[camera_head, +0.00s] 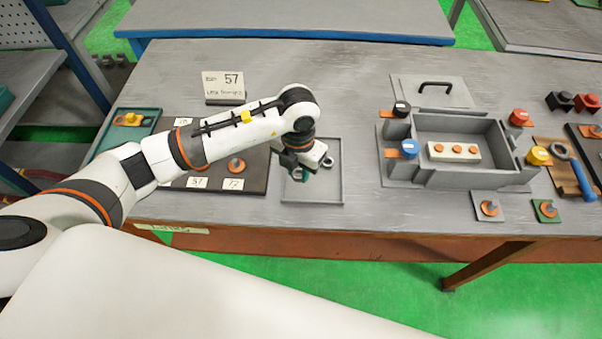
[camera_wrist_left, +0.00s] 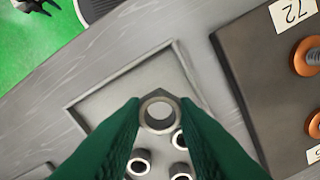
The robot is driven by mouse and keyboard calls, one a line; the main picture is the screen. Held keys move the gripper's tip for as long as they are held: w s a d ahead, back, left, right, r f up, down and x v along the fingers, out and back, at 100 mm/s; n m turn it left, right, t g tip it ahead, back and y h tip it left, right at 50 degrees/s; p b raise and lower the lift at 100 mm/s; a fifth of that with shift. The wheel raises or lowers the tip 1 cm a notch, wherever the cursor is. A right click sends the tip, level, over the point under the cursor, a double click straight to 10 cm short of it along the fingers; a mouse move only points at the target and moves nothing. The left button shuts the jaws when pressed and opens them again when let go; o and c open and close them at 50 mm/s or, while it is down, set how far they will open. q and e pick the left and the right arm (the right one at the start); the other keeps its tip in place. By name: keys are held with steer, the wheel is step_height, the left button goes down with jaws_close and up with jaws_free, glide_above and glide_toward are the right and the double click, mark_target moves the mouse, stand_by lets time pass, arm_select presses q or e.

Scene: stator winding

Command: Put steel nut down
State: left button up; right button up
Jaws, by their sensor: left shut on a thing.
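My left gripper (camera_head: 304,175) is over the shallow grey tray (camera_head: 328,190) in the head view. In the left wrist view its green fingers (camera_wrist_left: 160,118) are shut on a steel nut (camera_wrist_left: 160,111), holding it by its sides with the hole facing the camera. The grey tray (camera_wrist_left: 120,90) is below it in that view. Several other steel nuts (camera_wrist_left: 140,161) lie in the tray, partly hidden by the fingers. One loose nut (camera_head: 328,162) shows in the head view beside the gripper. The gap between held nut and tray floor is hard to judge. My right gripper is out of view.
Left of the tray is a dark board (camera_head: 257,185) with copper-coloured studs and number labels. To the right is a grey open box (camera_head: 460,178) with coloured terminals. The bench between tray and box is clear.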

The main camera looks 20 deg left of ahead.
mark_target(298, 186)
arm_select(q)
steer(key=shift+f+p, duration=0.4)
steer(key=shift+f, duration=1.75)
steer(key=o, duration=1)
steer(key=shift+a, duration=0.1)
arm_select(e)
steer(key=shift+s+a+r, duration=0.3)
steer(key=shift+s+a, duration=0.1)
arm_select(q)
steer(key=shift+r, duration=0.45)
step_height(298, 186, up, 12)
steer(key=b, duration=0.3)
steer(key=shift+f, duration=0.25)
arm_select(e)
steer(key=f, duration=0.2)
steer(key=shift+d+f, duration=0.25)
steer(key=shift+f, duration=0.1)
